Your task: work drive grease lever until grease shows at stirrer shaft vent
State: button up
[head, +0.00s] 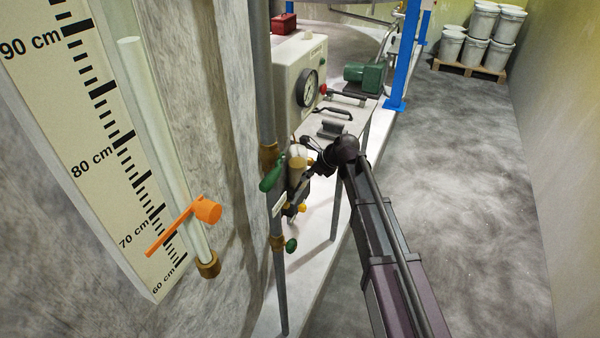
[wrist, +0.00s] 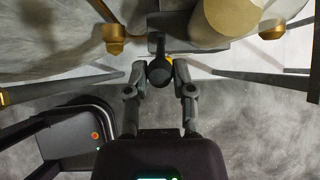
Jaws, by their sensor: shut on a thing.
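In the wrist view my gripper (wrist: 160,84) is shut on a dark round knob (wrist: 159,71), with one finger on each side. The knob sits at the end of a short dark lever (wrist: 157,46) that runs up to a grey block beside a beige cylinder (wrist: 230,20). The lever is mostly hidden there by my gripper and wrist. I cannot make out a shaft vent or any grease in either view.
A white box with a dial gauge (head: 308,87) stands behind the pipe. A green valve handle (head: 271,179) and an orange lever (head: 206,210) lie left of my gripper. A green motor (head: 366,76) is further back. The floor at right is clear up to stacked pails (head: 476,48).

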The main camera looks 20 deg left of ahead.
jog(key=shift+d+f+b, duration=0.25)
jog(key=shift+d+f, duration=0.1)
jog(key=shift+d, duration=0.3)
jog(key=shift+d+f+b, duration=0.2)
jog(key=shift+d+f, duration=0.1)
jog(key=shift+d, duration=0.3)
jog(key=shift+s+d+f+b, duration=0.15)
jog(key=shift+d+f+b, duration=1.6)
jog(key=shift+f+b, duration=0.1)
jog(key=shift+r, duration=0.1)
